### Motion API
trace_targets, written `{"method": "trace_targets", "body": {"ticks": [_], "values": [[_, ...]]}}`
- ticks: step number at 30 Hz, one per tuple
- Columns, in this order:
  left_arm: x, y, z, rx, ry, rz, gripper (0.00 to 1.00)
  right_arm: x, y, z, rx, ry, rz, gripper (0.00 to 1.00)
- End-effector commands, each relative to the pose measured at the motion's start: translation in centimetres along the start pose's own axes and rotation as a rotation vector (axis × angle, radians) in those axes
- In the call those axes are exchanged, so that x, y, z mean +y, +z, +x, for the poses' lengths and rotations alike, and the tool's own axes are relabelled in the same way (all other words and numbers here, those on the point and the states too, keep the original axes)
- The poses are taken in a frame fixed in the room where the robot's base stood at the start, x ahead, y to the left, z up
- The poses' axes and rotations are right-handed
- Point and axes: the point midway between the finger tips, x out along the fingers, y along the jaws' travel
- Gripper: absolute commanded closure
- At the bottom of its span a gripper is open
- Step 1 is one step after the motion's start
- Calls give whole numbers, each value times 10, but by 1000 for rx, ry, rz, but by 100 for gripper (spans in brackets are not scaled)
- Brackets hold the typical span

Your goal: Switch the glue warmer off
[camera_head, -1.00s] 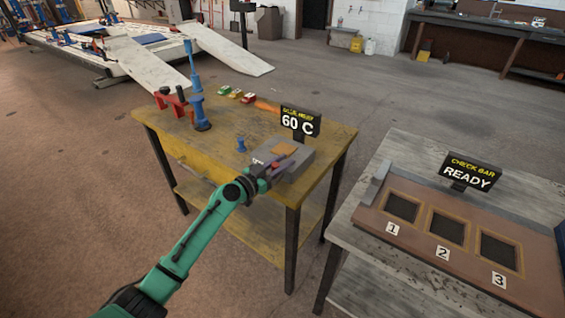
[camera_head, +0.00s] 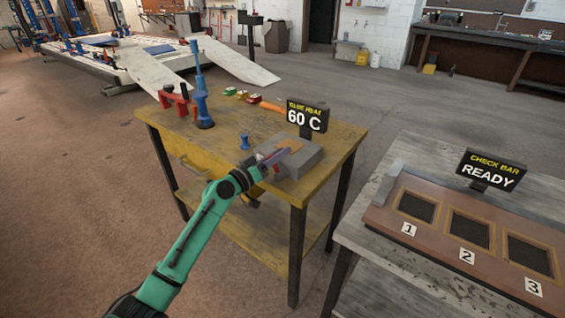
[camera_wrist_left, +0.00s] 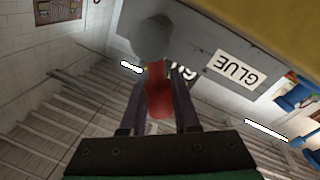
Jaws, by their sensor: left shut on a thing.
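The glue warmer (camera_head: 308,163) is a grey box with an orange-tan top patch, standing on the yellow bench. Its black sign (camera_head: 307,117) reads 60 C. In the left wrist view its grey face (camera_wrist_left: 200,50) carries a white GLUE label (camera_wrist_left: 237,69), partly turned over. A round grey knob (camera_wrist_left: 152,37) sits on that face, with a red lever (camera_wrist_left: 158,98) reaching from it. My left gripper (camera_head: 270,160) is at the warmer's left front side, its dark fingers (camera_wrist_left: 166,85) shut on the red lever. My right gripper is not in view.
The yellow bench (camera_head: 230,140) also holds a blue post tool (camera_head: 203,105), a red clamp (camera_head: 177,100), a small blue peg (camera_head: 244,141) and several small coloured items at the back. A check bar table (camera_head: 375,235) with a READY sign (camera_head: 491,169) stands to the right.

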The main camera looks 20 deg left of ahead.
Motion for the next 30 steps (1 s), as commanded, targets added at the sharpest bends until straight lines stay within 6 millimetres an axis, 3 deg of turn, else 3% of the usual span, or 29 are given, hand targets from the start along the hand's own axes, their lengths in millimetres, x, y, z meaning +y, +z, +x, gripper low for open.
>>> {"method": "trace_targets", "body": {"ticks": [9, 26, 27, 29, 30], "values": [[-10, 4, -2, 20, -3, -157, 100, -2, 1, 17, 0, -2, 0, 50], [-11, 3, -2, 26, -4, -202, 100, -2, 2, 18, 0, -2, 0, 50], [-11, 3, -2, 26, -4, -202, 66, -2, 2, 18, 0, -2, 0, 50], [-12, 3, -2, 26, -4, -201, 44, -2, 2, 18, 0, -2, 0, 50], [-12, 3, -2, 26, -4, -201, 40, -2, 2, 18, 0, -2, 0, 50]]}}
